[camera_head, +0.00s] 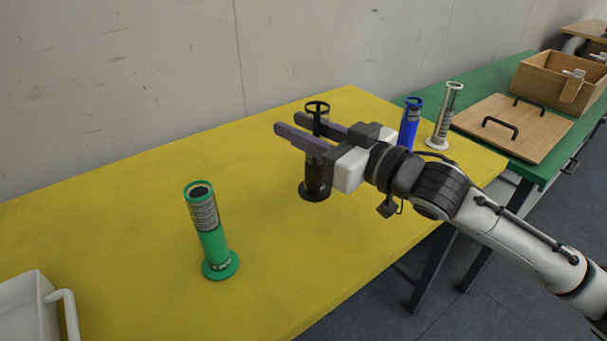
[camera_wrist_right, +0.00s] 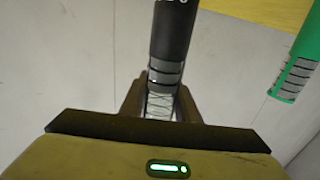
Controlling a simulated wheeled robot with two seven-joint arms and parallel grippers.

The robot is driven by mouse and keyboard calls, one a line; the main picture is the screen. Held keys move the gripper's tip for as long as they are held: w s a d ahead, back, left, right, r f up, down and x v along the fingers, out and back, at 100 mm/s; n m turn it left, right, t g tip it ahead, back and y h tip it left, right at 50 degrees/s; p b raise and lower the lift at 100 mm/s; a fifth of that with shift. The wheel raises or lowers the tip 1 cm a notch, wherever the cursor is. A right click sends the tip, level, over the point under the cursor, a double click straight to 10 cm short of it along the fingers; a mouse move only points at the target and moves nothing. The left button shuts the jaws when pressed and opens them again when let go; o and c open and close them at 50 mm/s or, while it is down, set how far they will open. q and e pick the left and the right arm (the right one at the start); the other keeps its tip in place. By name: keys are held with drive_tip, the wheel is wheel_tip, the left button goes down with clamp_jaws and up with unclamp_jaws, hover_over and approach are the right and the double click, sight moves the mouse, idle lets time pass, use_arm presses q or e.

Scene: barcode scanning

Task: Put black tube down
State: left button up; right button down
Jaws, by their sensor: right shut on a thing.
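The black tube (camera_head: 318,176) stands upright over the yellow table (camera_head: 130,200), its base at or just above the surface; I cannot tell if it touches. My right gripper (camera_head: 298,126) comes in from the right and is shut on the tube's upper part, below its open ring top. In the right wrist view the black tube (camera_wrist_right: 172,35) runs up from between the fingers (camera_wrist_right: 161,104), with a pale striped label near them. Part of the tube's middle is hidden by the gripper in the head view. My left gripper is not in view.
A green tube (camera_head: 211,240) stands on the yellow table to the left. A blue tube (camera_head: 409,122) and a white tube (camera_head: 444,118) stand behind my right wrist. A white container (camera_head: 25,312) is at lower left.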

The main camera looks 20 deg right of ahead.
drive_tip(key=shift+f+b, duration=0.55)
drive_tip(key=shift+f, duration=2.2)
drive_tip(key=shift+f, duration=0.15)
drive_tip(key=c, duration=1.3)
unclamp_jaws()
drive_tip(key=shift+c, duration=0.2)
drive_tip(key=shift+s, duration=0.1)
drive_tip(key=v, duration=1.2)
